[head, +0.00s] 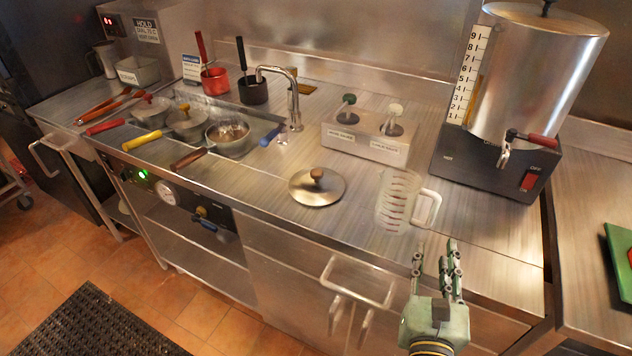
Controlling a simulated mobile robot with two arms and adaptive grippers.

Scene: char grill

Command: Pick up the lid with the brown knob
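The lid with the brown knob (326,194) is a round, shiny metal disc lying flat on the steel counter, knob up, near the front edge at the middle. My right gripper (436,250) is at the counter's front edge, to the right of the lid and nearer to me. Its two fingers are spread apart with nothing between them. It is clear of the lid. My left gripper is not in view.
A clear measuring jug (396,203) stands between the lid and my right gripper. A dispenser box (365,143) with two pumps stands behind the lid. Handled pans with lids (188,123) sit to the left. A large urn (535,75) stands at the right.

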